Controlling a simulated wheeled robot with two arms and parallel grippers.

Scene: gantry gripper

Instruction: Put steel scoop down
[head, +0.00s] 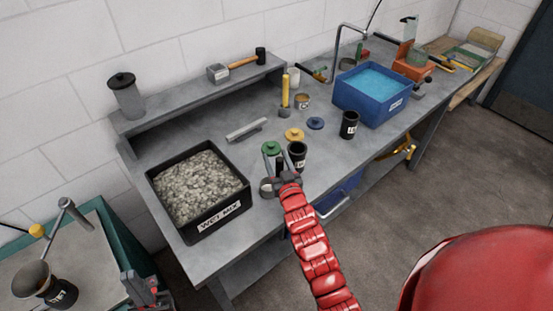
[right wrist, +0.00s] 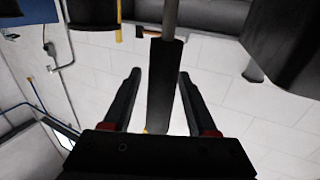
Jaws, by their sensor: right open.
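My right gripper (head: 280,172) is over the front of the grey bench, right of the wet-mix tray. In the right wrist view its two fingers (right wrist: 157,85) stand apart. A dark handle with a thin steel shaft (right wrist: 170,18), apparently the steel scoop, lies between them with a gap on each side. Its far end is out of that view. In the head view a small grey round part (head: 267,188) shows beside the gripper; I cannot tell if it is the scoop's bowl.
The wet-mix tray (head: 218,221) holds grey gravel. A black cup (head: 298,152) and a green lid (head: 271,147) are close to my right gripper. A grey bar (head: 246,130), yellow lid (head: 294,134) and blue lid (head: 315,123) lie behind. A blue water tub (head: 371,108) stands right.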

